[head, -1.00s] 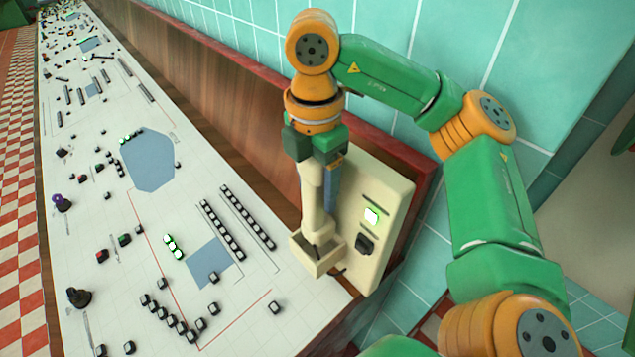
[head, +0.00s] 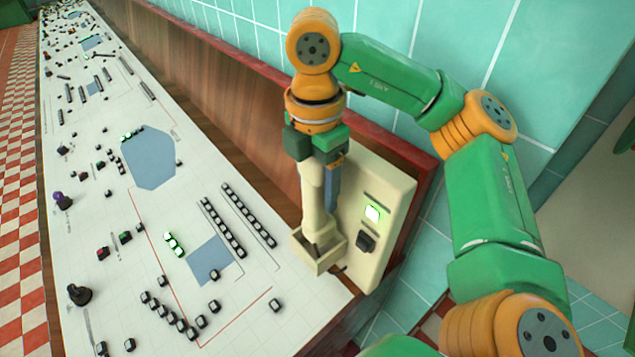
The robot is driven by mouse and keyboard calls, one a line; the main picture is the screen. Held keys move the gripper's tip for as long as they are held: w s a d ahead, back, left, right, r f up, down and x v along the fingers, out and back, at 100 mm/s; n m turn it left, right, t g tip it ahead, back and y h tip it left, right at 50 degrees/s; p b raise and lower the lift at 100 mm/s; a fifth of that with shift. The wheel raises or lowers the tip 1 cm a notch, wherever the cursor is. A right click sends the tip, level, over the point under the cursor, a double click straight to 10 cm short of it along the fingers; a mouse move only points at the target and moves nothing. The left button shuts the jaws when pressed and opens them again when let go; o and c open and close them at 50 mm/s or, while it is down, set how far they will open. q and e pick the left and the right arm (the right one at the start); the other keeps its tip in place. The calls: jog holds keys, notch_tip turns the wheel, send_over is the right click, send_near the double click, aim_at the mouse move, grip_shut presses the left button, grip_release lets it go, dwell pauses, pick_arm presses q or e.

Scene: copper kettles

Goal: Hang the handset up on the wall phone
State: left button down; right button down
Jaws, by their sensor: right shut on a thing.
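The cream wall phone (head: 392,225) is fixed at the right end of the console's back panel, with a lit green-white button and a dark knob on its face. A cream cradle box (head: 316,262) juts out at its lower left. The cream handset (head: 313,195) stands upright, its lower end in or just over the cradle box; I cannot tell whether it touches the bottom. My right gripper (head: 322,165) is shut on the upper part of the handset, pointing down, and hides its top. My left gripper is not in view.
A long white control console (head: 120,260) with several buttons, switches and blue panels fills the left. A brown wooden panel (head: 230,120) runs behind it. A teal tiled wall (head: 400,30) rises behind my right arm. The space above the console is free.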

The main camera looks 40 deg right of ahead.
jog(key=shift+f+b, duration=2.2)
jog(key=shift+f, duration=0.25)
dwell(0.7)
jog(key=shift+c, duration=0.2)
grip_release()
jog(key=shift+o, duration=0.2)
jog(key=shift+r, duration=0.1)
notch_tip(320, 180, up, 3)
jog(key=p, duration=0.3)
notch_tip(320, 180, up, 3)
jog(key=shift+a+f+p, duration=0.1)
jog(key=shift+p, duration=1.05)
jog(key=shift+r, duration=1.05)
